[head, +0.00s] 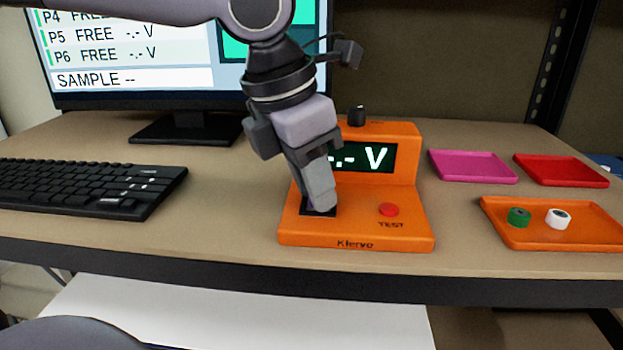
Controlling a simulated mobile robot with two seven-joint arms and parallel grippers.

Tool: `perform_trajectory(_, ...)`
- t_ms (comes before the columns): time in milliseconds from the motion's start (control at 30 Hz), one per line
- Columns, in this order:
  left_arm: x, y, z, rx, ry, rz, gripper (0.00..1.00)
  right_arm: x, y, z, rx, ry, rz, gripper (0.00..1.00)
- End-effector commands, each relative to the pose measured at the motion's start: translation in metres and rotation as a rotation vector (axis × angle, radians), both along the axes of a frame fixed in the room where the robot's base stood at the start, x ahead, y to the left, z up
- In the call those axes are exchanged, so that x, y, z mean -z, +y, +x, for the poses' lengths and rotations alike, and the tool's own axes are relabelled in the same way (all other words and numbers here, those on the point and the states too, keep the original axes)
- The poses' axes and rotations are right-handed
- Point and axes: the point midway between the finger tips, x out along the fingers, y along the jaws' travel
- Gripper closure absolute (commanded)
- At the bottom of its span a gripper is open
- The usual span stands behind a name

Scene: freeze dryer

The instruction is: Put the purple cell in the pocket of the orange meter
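The orange meter (410,222) stands on the desk, with a dark display reading "-.- V", a red TEST button (388,209) and a black knob (357,115) on top. Its black pocket (312,212) is at the front left, mostly covered by my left gripper. My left gripper (319,203) points down, with its fingertips at the pocket. One finger hides the other, so I cannot tell whether it is open or shut. I see no purple cell; it may be hidden behind the fingers or in the pocket. My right gripper is not in view.
An orange tray (590,236) at right holds a green cell (519,217) and a white cell (558,219). Behind it lie an empty pink tray (472,166) and red tray (561,170). A keyboard (85,185) and monitor (140,100) are at left.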

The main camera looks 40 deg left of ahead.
Motion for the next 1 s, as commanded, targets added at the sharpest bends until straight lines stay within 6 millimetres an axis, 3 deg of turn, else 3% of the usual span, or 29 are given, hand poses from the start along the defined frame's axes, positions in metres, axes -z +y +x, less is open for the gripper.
perform_trajectory(33,0.012,0.000,-0.005,0.003,0.032,0.007,0.61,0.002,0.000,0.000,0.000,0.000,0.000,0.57)
perform_trajectory(100,0.012,0.000,-0.005,0.002,0.032,0.006,0.44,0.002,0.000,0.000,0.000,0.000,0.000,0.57)
perform_trajectory(567,0.012,0.000,-0.005,0.000,0.031,0.003,0.44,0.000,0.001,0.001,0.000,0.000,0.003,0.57)
perform_trajectory(767,0.012,0.000,-0.004,0.000,0.031,0.003,0.44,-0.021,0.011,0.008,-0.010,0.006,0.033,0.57)
perform_trajectory(1000,-0.039,0.007,-0.014,-0.002,0.003,0.002,0.44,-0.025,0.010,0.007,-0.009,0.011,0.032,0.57)
